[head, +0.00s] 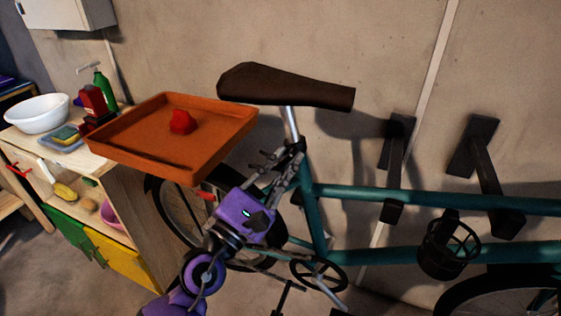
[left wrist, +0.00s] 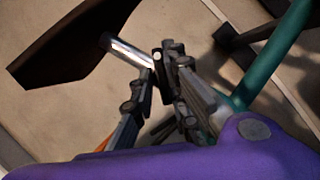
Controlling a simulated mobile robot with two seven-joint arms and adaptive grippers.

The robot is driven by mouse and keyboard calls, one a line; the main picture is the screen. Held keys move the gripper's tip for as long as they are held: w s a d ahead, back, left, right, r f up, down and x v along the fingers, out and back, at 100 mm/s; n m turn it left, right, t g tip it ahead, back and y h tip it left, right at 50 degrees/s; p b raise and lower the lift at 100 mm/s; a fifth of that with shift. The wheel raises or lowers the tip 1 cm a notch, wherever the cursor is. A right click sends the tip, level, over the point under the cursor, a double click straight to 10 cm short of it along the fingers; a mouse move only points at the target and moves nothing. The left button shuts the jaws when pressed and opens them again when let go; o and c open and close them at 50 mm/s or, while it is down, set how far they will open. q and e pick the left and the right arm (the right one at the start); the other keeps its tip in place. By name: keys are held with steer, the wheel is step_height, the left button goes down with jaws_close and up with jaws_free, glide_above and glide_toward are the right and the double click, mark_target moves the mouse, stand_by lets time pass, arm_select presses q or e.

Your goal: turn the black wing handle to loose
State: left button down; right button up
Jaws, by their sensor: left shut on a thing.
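A teal bicycle frame (head: 315,215) is held against the wall, with a dark brown saddle (head: 290,87) on a silver seat post (head: 290,122). The post also shows in the left wrist view (left wrist: 125,50). The black wing handle (left wrist: 157,59) appears as a small dark piece at the foot of the post, mostly hidden by my fingers. My purple left gripper (head: 277,158) reaches up to the seat clamp from the lower left. In the left wrist view its fingers (left wrist: 159,75) are closed on the handle. My right gripper is in neither view.
An orange tray (head: 130,150) with a red object (head: 181,122) in it lies close left of the saddle, above my left gripper. Black wall hooks (head: 397,160) hold the frame. A wooden cabinet (head: 140,225) with a white bowl (head: 38,113) stands at left.

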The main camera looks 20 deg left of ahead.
arm_select(q)
steer(key=shift+d+f+n+t+y+p, duration=0.2)
steer(key=shift+n+y, duration=0.6)
steer(key=shift+n, duration=0.9)
steer(key=shift+d+f+n+t+y+p, duration=0.2)
steer(key=shift+n+y, duration=0.6)
steer(key=shift+n, duration=0.9)
steer(key=shift+r+n+t+y+p, duration=0.1)
steer(key=shift+n+t+y, duration=0.2)
steer(key=shift+n+y, duration=0.95)
steer(key=shift+n+h, duration=0.25)
steer(key=shift+n, duration=0.4)
steer(key=c, duration=1.8)
jaws_free()
steer(key=shift+d+r, duration=0.1)
steer(key=shift+r, duration=0.05)
steer(key=shift+c, duration=0.2)
steer(key=shift+s, duration=0.2)
steer(key=v, duration=1.1)
steer(key=shift+s+f, duration=0.25)
